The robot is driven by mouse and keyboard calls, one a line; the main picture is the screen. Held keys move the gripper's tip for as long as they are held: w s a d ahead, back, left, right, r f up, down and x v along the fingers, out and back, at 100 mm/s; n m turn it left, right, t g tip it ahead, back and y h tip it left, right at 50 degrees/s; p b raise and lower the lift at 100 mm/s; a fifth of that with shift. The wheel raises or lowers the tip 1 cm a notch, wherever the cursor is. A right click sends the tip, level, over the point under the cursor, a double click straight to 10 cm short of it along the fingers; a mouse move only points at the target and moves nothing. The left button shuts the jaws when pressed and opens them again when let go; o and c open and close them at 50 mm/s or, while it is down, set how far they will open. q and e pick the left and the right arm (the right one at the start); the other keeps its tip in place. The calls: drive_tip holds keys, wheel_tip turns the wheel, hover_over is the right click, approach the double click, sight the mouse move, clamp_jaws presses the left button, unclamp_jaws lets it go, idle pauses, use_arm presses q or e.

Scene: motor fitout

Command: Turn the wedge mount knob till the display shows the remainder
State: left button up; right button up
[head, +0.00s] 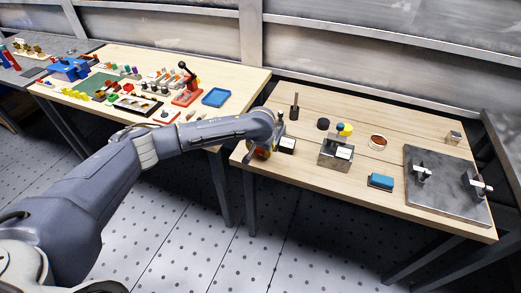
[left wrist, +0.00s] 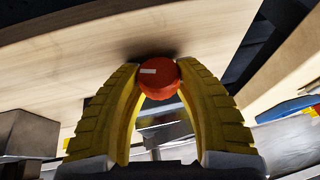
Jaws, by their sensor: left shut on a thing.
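My left gripper (head: 259,154) is at the left front edge of the right-hand wooden table. In the left wrist view, its two yellow ribbed fingers (left wrist: 158,82) are shut on a round orange-red knob (left wrist: 160,71), one on each side. The knob has a short white mark on its face, left of centre. In the head view the arm and gripper mostly hide the knob. A small dark box with a pale face (head: 287,144), perhaps a display, sits just right of the gripper; its reading is too small to tell. My right gripper is not in view.
A grey block with a pale panel (head: 337,151), a blue block (head: 381,181), a round copper-coloured dish (head: 378,142) and a dark metal plate (head: 445,200) with clamps share this table. The left table (head: 240,82) holds many small parts. A gap separates the tables.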

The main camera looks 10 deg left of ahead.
use_arm(q)
drive_tip(key=o, duration=1.2)
drive_tip(key=shift+r, duration=0.1)
drive_tip(key=v, duration=1.2)
drive_tip(key=shift+c, duration=0.2)
